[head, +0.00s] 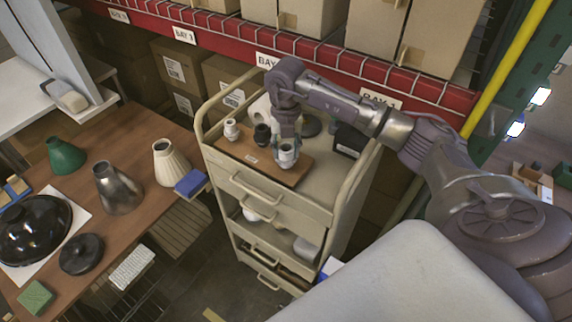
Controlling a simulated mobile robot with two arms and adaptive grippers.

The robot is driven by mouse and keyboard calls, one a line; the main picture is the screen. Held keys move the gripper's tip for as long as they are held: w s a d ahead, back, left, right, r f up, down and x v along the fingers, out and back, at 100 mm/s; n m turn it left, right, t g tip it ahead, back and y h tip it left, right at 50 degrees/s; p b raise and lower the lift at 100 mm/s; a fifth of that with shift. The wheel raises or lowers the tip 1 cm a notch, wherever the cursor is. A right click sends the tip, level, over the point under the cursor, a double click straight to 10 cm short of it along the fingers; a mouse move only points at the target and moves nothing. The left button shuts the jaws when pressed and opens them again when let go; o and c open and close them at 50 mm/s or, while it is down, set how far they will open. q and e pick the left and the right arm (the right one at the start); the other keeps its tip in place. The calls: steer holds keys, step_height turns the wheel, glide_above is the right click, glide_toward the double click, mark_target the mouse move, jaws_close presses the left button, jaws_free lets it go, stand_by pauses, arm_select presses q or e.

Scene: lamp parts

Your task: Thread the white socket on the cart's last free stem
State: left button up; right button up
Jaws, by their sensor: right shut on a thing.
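The cart (285,197) carries a brown wooden board (232,148) with a small label on its top. A white socket (231,129) stands upright at the board's left. A black socket (262,136) stands in the middle. My right gripper (286,158) points down over the board's right part and is shut on another white socket (288,149), which looks upright. The stem under it is hidden, and I cannot tell whether the socket touches it. My left gripper is out of view.
A black box (349,141) and a dark disc (311,126) lie on the cart top behind the board. The cart's raised side rails flank it. The left table (135,146) holds several lampshades. Shelving with cartons stands behind.

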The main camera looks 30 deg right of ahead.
steer(key=shift+f, duration=0.15)
stand_by(0.3)
steer(key=o, duration=0.4)
jaws_close()
steer(key=shift+s+a+f, duration=0.1)
steer(key=shift+s+f, duration=0.1)
